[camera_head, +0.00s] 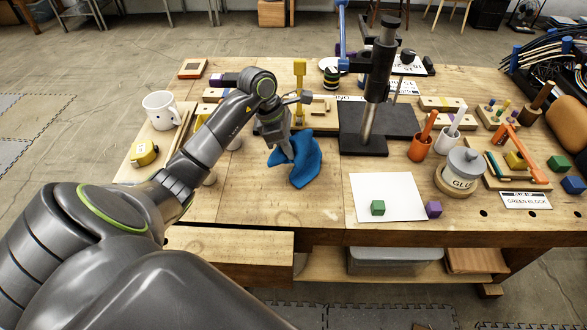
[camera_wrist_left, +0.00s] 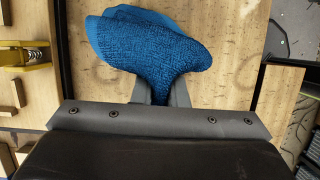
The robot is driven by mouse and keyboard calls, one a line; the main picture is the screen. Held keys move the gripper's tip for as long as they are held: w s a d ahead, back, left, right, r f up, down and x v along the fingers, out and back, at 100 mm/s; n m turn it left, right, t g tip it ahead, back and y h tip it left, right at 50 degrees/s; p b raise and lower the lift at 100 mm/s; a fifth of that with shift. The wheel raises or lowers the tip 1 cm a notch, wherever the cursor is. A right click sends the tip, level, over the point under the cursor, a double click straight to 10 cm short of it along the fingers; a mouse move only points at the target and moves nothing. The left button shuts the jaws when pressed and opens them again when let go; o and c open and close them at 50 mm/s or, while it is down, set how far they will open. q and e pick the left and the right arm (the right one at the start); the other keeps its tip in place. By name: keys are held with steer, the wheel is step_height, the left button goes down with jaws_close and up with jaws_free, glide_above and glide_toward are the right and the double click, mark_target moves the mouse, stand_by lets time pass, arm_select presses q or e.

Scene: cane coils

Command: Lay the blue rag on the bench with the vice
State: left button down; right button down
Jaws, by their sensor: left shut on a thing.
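The blue rag (camera_head: 303,164) is a bunched cloth over the bare middle of the wooden bench top (camera_head: 240,195). My left gripper (camera_head: 284,150) is shut on it from above. In the left wrist view the rag (camera_wrist_left: 160,42) spreads out beyond the two fingers (camera_wrist_left: 162,92), pinched between them. I cannot tell whether its lower part touches the bench top. I cannot make out a vice for certain on this bench. My right gripper is not in view.
A black stand (camera_head: 372,128) with a tall post is just right of the rag. A white sheet (camera_head: 398,205) with a green block (camera_head: 378,207) is at front right, near a glue pot (camera_head: 460,172). A mug (camera_head: 160,110) and tape measure (camera_head: 145,153) are at left.

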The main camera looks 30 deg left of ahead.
arm_select(q)
steer(key=c, duration=0.7)
jaws_free()
steer(key=b+v, duration=0.4)
steer(key=v, duration=1.3)
steer(key=shift+a+r, duration=0.15)
